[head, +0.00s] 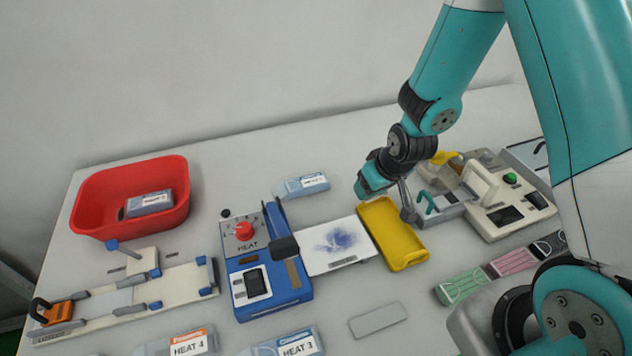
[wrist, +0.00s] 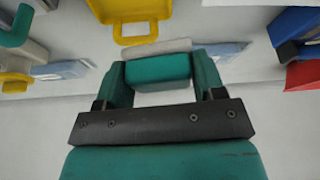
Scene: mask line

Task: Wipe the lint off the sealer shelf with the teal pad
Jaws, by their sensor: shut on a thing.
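My gripper (head: 366,187) is above the table, behind the yellow tray and the sealer shelf. In the wrist view my gripper (wrist: 158,72) is shut on the teal pad (wrist: 158,68), a block held between its two teal fingers. In the head view I cannot clearly tell the pad from the gripper. The blue sealer (head: 266,265) has a red knob and a "HEAT" label. Its white shelf (head: 312,262) sticks out to the right, with a patch of dark blue lint (head: 341,240) on it. The pad is apart from the shelf.
A yellow tray (head: 392,234) stands at the shelf's right end. A blue-and-clear packet (head: 302,186) lies behind the sealer. A red bin (head: 133,199) holds another packet at the back left. A beige machine (head: 500,205) stands right. A flat grey plate (head: 378,319) lies in front.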

